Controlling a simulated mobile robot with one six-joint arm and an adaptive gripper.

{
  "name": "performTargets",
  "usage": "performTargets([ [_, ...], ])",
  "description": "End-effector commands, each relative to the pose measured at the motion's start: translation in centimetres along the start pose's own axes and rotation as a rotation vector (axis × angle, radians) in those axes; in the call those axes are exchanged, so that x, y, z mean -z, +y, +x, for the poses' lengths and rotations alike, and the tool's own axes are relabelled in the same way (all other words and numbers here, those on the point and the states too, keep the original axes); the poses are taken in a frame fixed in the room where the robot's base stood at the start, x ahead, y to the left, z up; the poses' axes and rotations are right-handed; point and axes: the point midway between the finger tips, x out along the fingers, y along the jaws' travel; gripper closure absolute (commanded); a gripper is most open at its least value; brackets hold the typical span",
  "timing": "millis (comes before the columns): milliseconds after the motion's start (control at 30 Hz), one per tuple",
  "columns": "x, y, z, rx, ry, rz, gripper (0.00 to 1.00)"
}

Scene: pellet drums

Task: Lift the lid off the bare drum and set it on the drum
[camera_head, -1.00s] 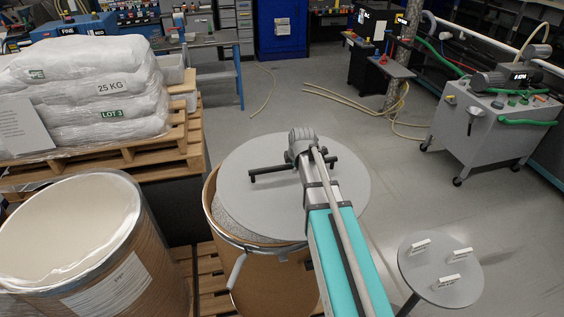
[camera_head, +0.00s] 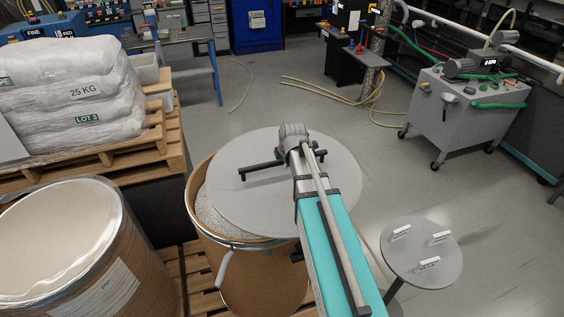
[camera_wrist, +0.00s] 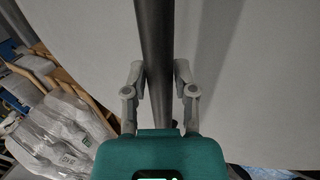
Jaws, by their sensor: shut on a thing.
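The lid (camera_head: 250,205) is a flat grey disc with a dark bar handle (camera_head: 258,171) across its top. It is over the middle drum (camera_head: 245,270), off to the right and back, so pale pellets (camera_head: 212,218) show at the drum's left and front. A gap between lid and rim is hard to judge. My gripper (camera_wrist: 160,78) is shut on the handle, one finger each side of the bar in the wrist view; in the head view my arm hides the fingertips. The lid's grey face (camera_wrist: 240,70) fills most of the wrist view.
An open drum (camera_head: 110,285) with a pale liner stands at left. White sacks (camera_head: 75,90) lie on pallets (camera_head: 150,150) behind it. A small round grey table (camera_head: 425,270) with white-labelled pieces stands at right. A wheeled machine (camera_head: 450,115) and hoses (camera_head: 335,95) are farther back; floor between is clear.

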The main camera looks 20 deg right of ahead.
Motion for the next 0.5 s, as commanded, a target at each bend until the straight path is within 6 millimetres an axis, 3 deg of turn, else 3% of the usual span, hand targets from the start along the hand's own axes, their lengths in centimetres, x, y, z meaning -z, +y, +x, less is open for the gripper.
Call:
performTargets([
  [500, 0.03, 0.40, -0.80, -0.002, 0.000, 0.000, 1.00],
])
